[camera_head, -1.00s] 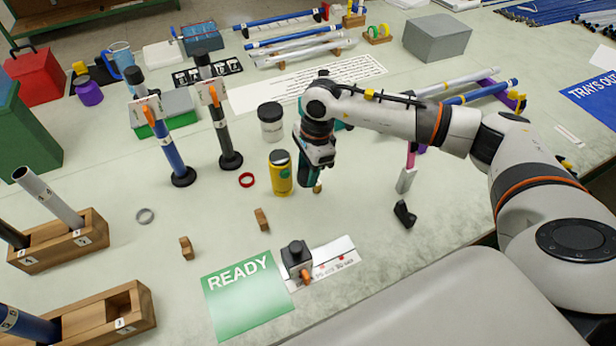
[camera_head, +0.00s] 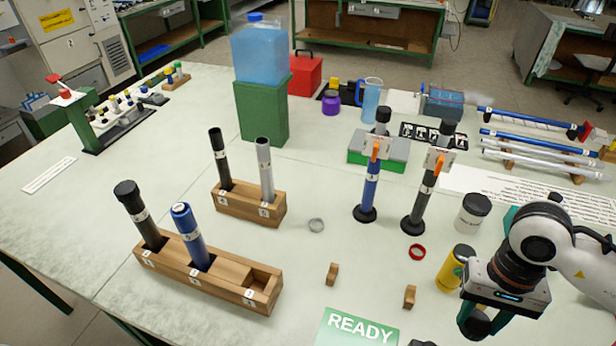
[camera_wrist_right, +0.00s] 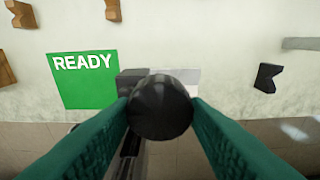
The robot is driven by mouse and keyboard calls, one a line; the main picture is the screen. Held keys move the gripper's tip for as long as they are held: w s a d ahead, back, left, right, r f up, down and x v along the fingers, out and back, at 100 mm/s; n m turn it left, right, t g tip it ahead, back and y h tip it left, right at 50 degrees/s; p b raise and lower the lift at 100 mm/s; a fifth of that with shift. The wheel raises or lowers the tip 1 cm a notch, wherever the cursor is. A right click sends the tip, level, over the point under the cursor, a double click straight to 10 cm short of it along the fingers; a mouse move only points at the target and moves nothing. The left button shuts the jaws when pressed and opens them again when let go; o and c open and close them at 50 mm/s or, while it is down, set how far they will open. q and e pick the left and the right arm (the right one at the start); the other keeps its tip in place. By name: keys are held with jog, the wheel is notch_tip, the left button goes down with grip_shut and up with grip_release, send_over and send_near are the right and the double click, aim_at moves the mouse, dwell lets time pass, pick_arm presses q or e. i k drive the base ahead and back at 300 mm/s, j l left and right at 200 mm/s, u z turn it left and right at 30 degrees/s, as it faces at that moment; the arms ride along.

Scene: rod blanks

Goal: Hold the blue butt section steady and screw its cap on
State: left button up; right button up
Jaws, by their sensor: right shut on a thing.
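The blue butt section (camera_head: 192,236) stands upright, leaning slightly, in the front wooden rack (camera_head: 225,280). A pale band is near its top, and I see no black cap on it. My right gripper (camera_head: 479,324) is at the lower right of the head view, in front of the yellow canister and well right of the rack. It is shut on a round black cap (camera_wrist_right: 160,106), held between the green fingers in the wrist view. The cap's underside is hidden. My left gripper is out of view.
A black capped section (camera_head: 138,213) stands beside the blue one. The yellow canister (camera_head: 453,270) is close to my right gripper. The green READY mat (camera_head: 357,328) lies in front.

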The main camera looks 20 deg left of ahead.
aim_at(187, 226)
jog(key=u, duration=1.4)
